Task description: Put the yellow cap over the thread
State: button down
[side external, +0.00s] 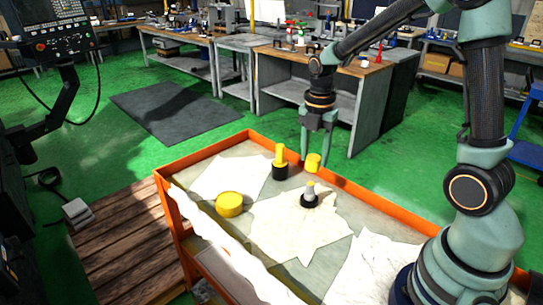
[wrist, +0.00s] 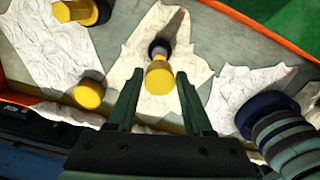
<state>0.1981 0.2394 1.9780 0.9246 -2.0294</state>
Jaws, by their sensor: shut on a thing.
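My gripper (side external: 314,158) points down over the cart and is shut on the yellow cap (side external: 313,162). In the wrist view the cap (wrist: 158,78) sits between the two fingers of my gripper (wrist: 157,75). The grey thread (side external: 310,188) stands upright on a dark round base, below the cap and apart from it in the side view. In the wrist view the thread (wrist: 160,56) shows just beyond the cap, partly hidden by it.
The orange-rimmed cart (side external: 205,158) carries crumpled white cloths (side external: 275,232). A wide round yellow piece (side external: 229,204) lies left of the thread. A black part with a tall yellow top (side external: 280,160) stands behind it.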

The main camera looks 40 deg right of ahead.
aim_at(311, 183)
jog(key=shift+f, duration=3.3)
jog(key=shift+f, duration=0.1)
jog(key=shift+c, duration=1.1)
grip_release()
notch_tip(311, 183, up, 12)
jog(key=shift+r, duration=0.1)
